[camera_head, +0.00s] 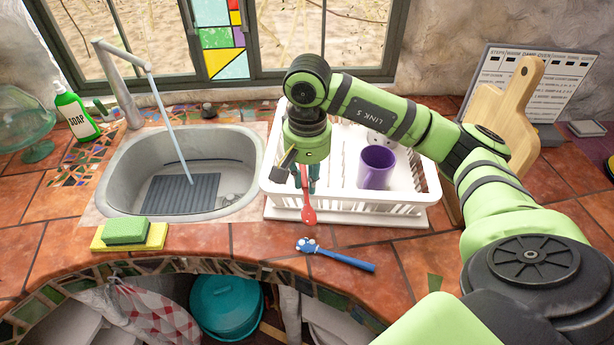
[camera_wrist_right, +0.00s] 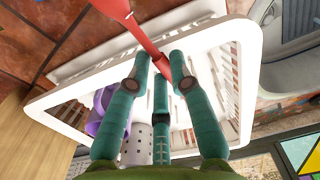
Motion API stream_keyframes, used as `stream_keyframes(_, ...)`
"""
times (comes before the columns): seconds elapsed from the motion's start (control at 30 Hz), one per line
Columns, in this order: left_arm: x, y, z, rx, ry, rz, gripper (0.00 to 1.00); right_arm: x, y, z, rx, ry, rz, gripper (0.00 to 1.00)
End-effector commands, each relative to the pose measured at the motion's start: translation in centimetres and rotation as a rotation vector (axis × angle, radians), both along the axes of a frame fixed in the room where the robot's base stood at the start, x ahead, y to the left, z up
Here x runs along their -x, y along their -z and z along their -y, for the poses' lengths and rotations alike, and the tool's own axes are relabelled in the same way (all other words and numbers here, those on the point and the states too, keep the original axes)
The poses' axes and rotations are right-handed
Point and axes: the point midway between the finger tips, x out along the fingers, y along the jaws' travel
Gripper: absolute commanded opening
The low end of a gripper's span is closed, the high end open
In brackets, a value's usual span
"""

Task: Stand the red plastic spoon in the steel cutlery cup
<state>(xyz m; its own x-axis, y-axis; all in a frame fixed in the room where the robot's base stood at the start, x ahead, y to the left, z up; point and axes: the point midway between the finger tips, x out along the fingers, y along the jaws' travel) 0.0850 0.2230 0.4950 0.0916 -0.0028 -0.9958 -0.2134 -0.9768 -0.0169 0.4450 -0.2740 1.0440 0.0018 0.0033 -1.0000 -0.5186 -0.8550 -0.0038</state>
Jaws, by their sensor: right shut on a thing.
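My right gripper (camera_head: 307,188) is over the front left part of the white dish rack. Its teal fingers (camera_wrist_right: 160,75) are shut on the red plastic spoon (camera_head: 308,214). The spoon's bowl end sticks out below the fingertips in the head view. In the right wrist view the red spoon (camera_wrist_right: 150,42) runs from between the fingers to the top edge. The steel cutlery cup (camera_wrist_right: 139,143), pale with rows of holes, stands in the rack. In the head view the cup (camera_head: 377,138) is partly hidden behind the purple mug. My left gripper is not in view.
The purple mug (camera_head: 376,168) stands in the white dish rack (camera_head: 430,190). A blue-handled brush (camera_head: 338,256) lies on the tiles in front. The sink (camera_head: 125,185) with its tap is left; a cutting board (camera_head: 515,100) leans at right.

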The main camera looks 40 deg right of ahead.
Motion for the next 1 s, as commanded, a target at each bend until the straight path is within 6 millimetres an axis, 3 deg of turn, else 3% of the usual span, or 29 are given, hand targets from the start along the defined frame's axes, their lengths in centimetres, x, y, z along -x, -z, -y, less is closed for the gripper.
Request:
stream_keyframes(0.3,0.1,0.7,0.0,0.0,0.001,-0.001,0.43,0.0,0.5,0.0,0.001,0.0,0.001,0.0)
stream_keyframes(0.33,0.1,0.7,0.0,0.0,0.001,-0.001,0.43,0.0,0.5,0.0,0.0,0.0,0.0,0.34)
stream_keyframes(0.37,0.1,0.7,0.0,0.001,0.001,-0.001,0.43,0.0,0.5,0.0,0.0,0.0,0.0,0.46)
stream_keyframes(0.73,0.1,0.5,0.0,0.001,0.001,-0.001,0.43,0.0,0.3,0.0,0.0,0.0,0.0,0.46)
stream_keyframes(0.93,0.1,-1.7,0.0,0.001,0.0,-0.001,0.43,0.0,-1.5,0.0,-0.002,0.0,-0.001,0.46)
stream_keyframes(1.0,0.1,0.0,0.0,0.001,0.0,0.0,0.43,-0.2,-2.2,0.0,-0.002,-0.001,0.008,0.46)
